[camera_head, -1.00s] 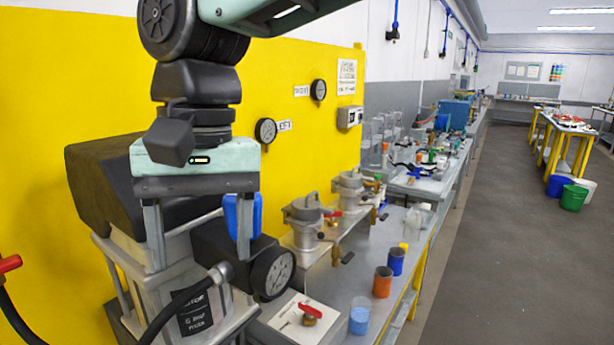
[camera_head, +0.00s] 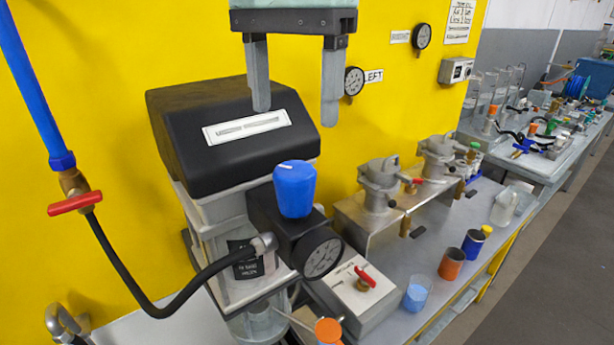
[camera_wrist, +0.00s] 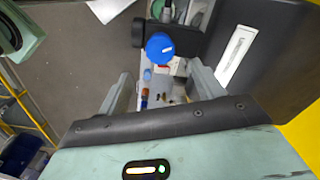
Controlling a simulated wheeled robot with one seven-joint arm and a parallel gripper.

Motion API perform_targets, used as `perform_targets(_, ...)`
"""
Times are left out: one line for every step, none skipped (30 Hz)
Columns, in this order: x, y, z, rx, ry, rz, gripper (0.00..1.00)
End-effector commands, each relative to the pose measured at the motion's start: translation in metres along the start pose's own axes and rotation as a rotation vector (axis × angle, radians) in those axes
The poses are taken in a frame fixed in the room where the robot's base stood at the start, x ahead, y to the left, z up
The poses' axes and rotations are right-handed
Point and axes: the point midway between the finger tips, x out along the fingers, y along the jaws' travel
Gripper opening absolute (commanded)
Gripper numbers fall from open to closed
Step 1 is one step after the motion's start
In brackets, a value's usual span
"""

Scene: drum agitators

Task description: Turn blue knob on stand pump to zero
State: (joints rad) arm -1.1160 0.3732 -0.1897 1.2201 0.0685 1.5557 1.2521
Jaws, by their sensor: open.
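The blue knob (camera_head: 294,190) stands upright on top of the black pump block (camera_head: 280,228), with a white mark on its top. It also shows from above in the wrist view (camera_wrist: 160,48), where its white mark is visible. The stand pump (camera_head: 232,140) has a black sloped head with a white label. A round gauge (camera_head: 321,257) faces out from the block below the knob. My gripper (camera_head: 296,112) is open and empty, pointing down above the knob and apart from it. In the wrist view its fingers (camera_wrist: 160,88) lie wide apart, with the knob beyond them.
A red-handled valve (camera_head: 75,203) with a black hose is at the left. A box with a red lever (camera_head: 365,276), a cup of blue liquid (camera_head: 416,294) and an orange cup (camera_head: 451,264) stand at the right. Metal pots (camera_head: 381,185) stand behind. The yellow wall is close behind the pump.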

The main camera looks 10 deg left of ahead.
Motion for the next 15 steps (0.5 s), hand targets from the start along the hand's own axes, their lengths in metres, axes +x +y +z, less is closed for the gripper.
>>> perform_targets(0.010, 0.001, 0.001, -0.001, -0.002, 0.004, 0.67)
perform_targets(0.016, 0.001, 0.000, -0.001, -0.002, 0.004, 0.67)
perform_targets(0.025, 0.001, 0.000, 0.000, -0.002, 0.004, 0.67)
perform_targets(0.031, 0.001, 0.000, 0.000, -0.002, 0.004, 0.67)
perform_targets(0.037, 0.001, 0.000, 0.000, -0.002, 0.004, 0.67)
perform_targets(0.045, 0.001, 0.000, 0.000, -0.002, 0.004, 0.67)
perform_targets(0.051, 0.001, 0.001, 0.000, -0.002, 0.004, 0.67)
perform_targets(0.058, 0.001, 0.001, 0.000, -0.002, 0.004, 0.67)
perform_targets(0.065, 0.001, 0.001, 0.000, -0.002, 0.004, 0.67)
perform_targets(0.071, 0.001, 0.000, 0.000, -0.002, 0.004, 0.67)
perform_targets(0.076, 0.001, 0.000, 0.000, -0.001, 0.004, 0.67)
perform_targets(0.083, 0.001, 0.000, 0.000, -0.001, 0.002, 0.67)
perform_targets(0.088, 0.002, 0.000, 0.001, -0.001, 0.003, 0.67)
perform_targets(0.092, 0.001, 0.000, 0.000, 0.000, 0.002, 0.67)
perform_targets(0.097, 0.001, 0.000, 0.000, -0.001, 0.003, 0.67)
